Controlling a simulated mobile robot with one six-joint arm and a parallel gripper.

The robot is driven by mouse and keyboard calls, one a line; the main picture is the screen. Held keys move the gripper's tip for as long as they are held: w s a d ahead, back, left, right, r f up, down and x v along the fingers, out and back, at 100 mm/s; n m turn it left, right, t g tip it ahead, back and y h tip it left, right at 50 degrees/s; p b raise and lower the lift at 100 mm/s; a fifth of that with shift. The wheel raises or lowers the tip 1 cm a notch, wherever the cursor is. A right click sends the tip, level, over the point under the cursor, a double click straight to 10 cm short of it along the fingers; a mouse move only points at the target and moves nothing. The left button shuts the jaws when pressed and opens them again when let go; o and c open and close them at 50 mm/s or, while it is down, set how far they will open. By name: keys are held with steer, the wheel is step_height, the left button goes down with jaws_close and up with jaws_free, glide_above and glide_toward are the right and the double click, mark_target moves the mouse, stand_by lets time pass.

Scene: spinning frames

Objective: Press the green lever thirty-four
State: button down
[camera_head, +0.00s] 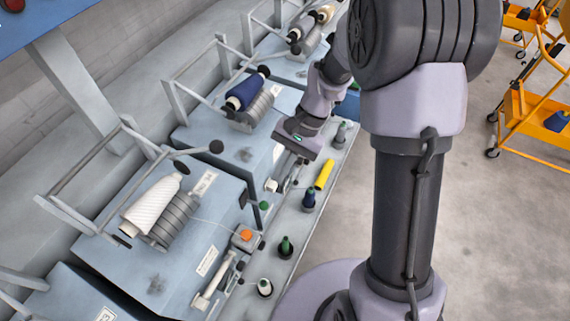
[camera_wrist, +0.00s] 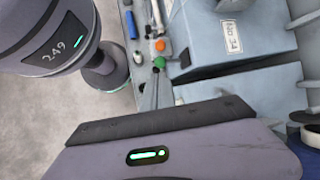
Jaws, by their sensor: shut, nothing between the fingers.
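The green lever has a round green knob (camera_head: 264,205) at the front corner of a blue-grey machine box, beside an orange button. In the wrist view its green knob (camera_wrist: 159,62) sits just below the orange button (camera_wrist: 159,45), left of the box face with the label "No 34" (camera_wrist: 230,33). My gripper (camera_head: 297,142) is above and behind the knob in the head view, over the gap side of the neighbouring box, and apart from the knob.
A grey ledge (camera_head: 285,275) along the boxes holds small bobbins and a yellow tube (camera_head: 324,174). A white spool (camera_head: 152,205) and a blue spool (camera_head: 245,92) lie on frames above the boxes. Orange carts (camera_head: 535,110) stand at right on open floor.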

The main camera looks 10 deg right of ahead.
mark_target(266, 202)
steer(key=b+x, duration=0.2)
steer(key=x, duration=0.6)
steer(key=shift+w, duration=0.1)
steer(key=t+y+b, duration=0.1)
steer(key=b, duration=0.2)
steer(key=d+f+n+t+y+b, duration=0.1)
steer(key=b, duration=0.3)
steer(key=s+f+y+b, duration=0.1)
steer(key=y+b, duration=0.1)
steer(key=b, duration=0.1)
steer(key=shift+d+t+b, duration=0.3)
steer(key=shift+t+b, duration=0.05)
steer(key=shift+t, duration=0.05)
steer(key=shift+r, duration=0.1)
stand_by(0.4)
